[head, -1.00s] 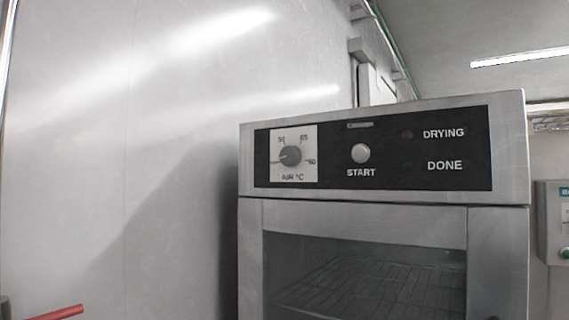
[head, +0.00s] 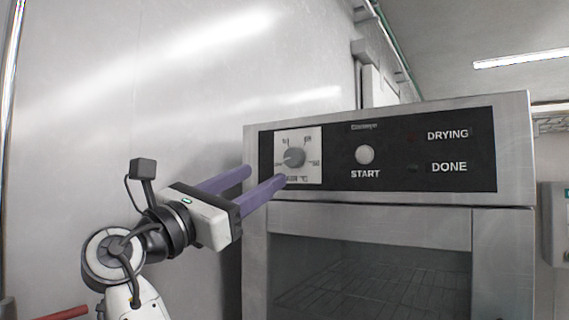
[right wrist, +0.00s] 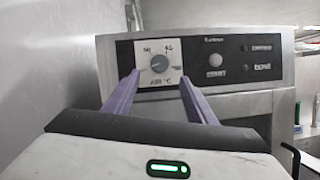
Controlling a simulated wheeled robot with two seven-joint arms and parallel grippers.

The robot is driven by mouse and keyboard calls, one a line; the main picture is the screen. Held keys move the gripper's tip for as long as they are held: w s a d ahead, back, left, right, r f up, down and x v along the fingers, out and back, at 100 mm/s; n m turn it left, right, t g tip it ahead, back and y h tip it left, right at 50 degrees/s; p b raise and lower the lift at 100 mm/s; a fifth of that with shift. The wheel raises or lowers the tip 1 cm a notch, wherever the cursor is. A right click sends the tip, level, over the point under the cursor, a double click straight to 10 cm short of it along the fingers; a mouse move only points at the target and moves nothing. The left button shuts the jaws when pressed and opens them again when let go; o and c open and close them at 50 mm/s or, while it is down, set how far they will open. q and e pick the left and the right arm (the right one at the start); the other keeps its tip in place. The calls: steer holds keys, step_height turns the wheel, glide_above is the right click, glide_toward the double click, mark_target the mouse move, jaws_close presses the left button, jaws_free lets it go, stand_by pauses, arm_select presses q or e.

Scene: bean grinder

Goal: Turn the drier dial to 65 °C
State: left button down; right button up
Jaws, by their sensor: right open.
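The drier (head: 390,210) is a steel cabinet with a black control panel. Its dial (head: 294,157) is a round grey knob on a white plate at the panel's left end, with temperature marks around it. The knob's pointer appears to point left, away from the upper-right 65 mark. My right gripper (head: 264,179) is open and empty, its purple fingers reaching toward the dial from the lower left. In the right wrist view the dial (right wrist: 160,63) shows between and beyond the two fingers (right wrist: 160,88); no contact shows. My left gripper is not in view.
A round START button (head: 364,155) sits right of the dial, with DRYING and DONE lamps farther right. The drier's glass door (head: 370,275) is below the panel. A pale wall (head: 100,90) stands at the left. A red bar (head: 62,313) shows at lower left.

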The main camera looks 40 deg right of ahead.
mark_target(290, 160)
steer(key=p+x, duration=0.1)
steer(key=x, duration=0.8)
steer(key=shift+d, duration=0.1)
steer(key=shift+c, duration=0.5)
steer(key=c, duration=1)
steer(key=shift+o, duration=0.3)
steer(key=shift+p, duration=0.3)
